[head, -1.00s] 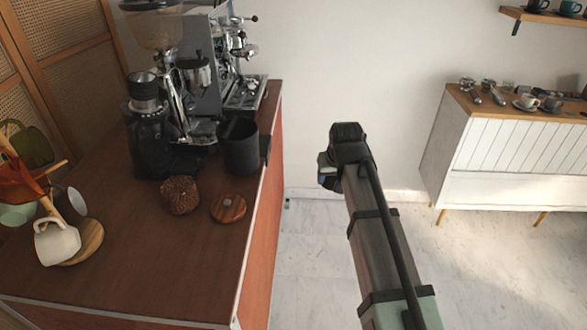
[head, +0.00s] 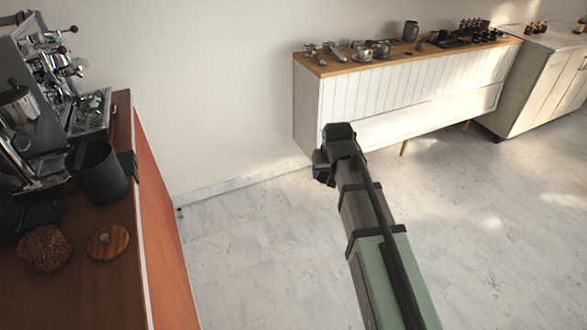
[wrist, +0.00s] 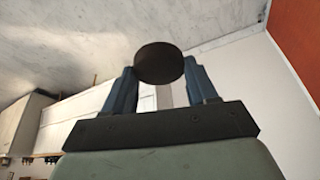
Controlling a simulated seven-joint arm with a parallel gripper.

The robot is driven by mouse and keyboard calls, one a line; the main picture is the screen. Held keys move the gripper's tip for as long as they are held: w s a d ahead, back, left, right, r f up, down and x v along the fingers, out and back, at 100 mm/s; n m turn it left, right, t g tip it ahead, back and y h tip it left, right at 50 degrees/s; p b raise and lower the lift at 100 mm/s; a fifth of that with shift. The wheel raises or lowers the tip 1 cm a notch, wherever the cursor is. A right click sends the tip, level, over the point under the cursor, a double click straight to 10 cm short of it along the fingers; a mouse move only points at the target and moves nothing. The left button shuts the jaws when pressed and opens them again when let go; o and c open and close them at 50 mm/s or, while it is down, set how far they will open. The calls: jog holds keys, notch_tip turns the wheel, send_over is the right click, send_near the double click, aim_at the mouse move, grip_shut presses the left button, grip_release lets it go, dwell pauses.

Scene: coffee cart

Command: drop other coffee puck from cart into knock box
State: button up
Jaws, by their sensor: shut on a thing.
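A dark, round coffee puck (wrist: 159,62) is clamped between the two blue-grey fingers of my gripper (wrist: 160,72) in the wrist view. In the head view my gripper (head: 328,160) is over the open floor, well right of the brown-topped cart (head: 75,290). The puck and fingertips cannot be made out there. A black open-topped bin (head: 98,175), which looks like the knock box, stands upright at the cart's right edge, apart from my gripper. Its inside is dark and its contents cannot be seen.
An espresso machine (head: 55,90) stands behind the bin. A white sideboard (head: 400,95) with cups stands along the wall. The floor between is clear.

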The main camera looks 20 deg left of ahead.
jog(key=w+d+f+m+h, duration=0.1)
jog(key=w+d+m, duration=0.1)
jog(key=d, duration=1)
jog(key=w+d+f+m, duration=0.2)
jog(key=w+d, duration=0.1)
jog(key=d, duration=0.8)
jog(key=s+a+r+n+y, duration=0.1)
jog(key=s+a+r+n, duration=0.2)
jog(key=a, duration=1)
jog(key=s+a+r+n, duration=0.1)
jog(key=s+a+r, duration=0.25)
jog(key=a, duration=0.95)
jog(key=s+a+r+n+y, duration=0.1)
jog(key=s+a+r+n, duration=0.2)
jog(key=a, duration=1)
jog(key=s+a+r+n+g, duration=0.1)
jog(key=s+a+r+n, duration=0.2)
jog(key=a, duration=0.9)
jog(key=s+a+r+n+g+y, duration=0.1)
jog(key=s+a+r+n, duration=0.3)
jog(key=s+a+r, duration=0.6)
jog(key=s+a+r+n+g, duration=0.2)
jog(key=s+a+r+n, duration=0.2)
jog(key=s+a, duration=0.9)
notch_tip(320, 180, up, 2)
jog(key=shift+a+r+g, duration=0.2)
jog(key=shift+a+g, duration=0.1)
jog(key=shift+a, duration=0.65)
jog(key=shift+f, duration=2.9)
